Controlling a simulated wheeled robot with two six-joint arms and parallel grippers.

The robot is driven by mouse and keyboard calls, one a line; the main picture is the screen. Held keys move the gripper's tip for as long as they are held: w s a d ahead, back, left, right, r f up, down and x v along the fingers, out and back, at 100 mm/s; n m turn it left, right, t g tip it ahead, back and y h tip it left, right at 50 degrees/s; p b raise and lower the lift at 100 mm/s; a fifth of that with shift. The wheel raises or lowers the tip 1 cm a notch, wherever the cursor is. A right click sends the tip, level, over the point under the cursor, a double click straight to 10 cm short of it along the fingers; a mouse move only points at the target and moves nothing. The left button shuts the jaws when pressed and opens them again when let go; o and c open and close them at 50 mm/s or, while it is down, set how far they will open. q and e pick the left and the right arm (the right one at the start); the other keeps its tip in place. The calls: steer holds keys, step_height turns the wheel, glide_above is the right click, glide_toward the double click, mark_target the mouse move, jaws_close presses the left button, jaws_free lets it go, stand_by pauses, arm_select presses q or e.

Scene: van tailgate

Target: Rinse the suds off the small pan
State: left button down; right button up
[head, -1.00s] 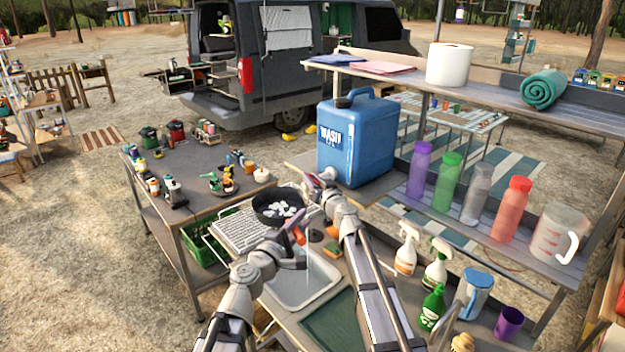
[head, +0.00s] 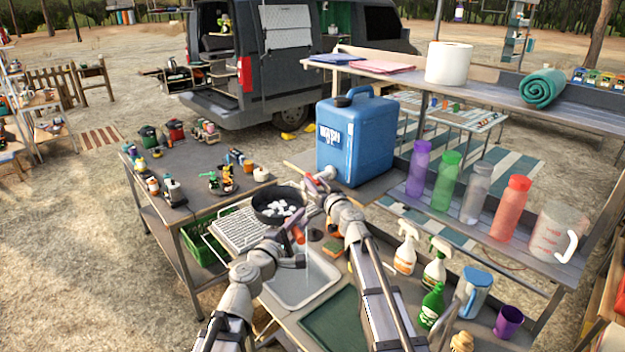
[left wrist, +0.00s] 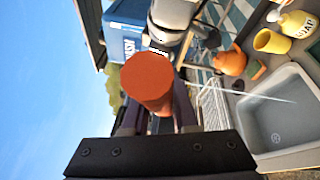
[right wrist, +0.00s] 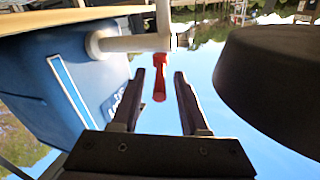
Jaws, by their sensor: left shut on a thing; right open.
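The small dark pan (head: 272,217) is held level in the head view, above the sink end of the counter, with white suds (head: 287,210) in it. My left gripper (head: 298,232) is shut on its orange handle, which fills the middle of the left wrist view (left wrist: 148,84). The pan's dark side shows in the right wrist view (right wrist: 275,85). My right gripper (right wrist: 160,85) is open, with the red tap lever (right wrist: 160,78) beyond and between its fingers. The tap belongs to the blue water jug (head: 357,140). A thin pale streak, seemingly water, falls over the sink.
The grey sink (head: 300,287) lies below the pan, with a wire rack (head: 240,230) to its left. Spray bottles (head: 406,250) and a purple cup (head: 508,322) stand at right. A shelf with several coloured bottles (head: 444,182) rises behind them.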

steer(key=v, duration=0.8)
steer(key=shift+s+d, duration=0.15)
steer(key=shift+s, duration=0.2)
steer(key=shift+f, duration=0.1)
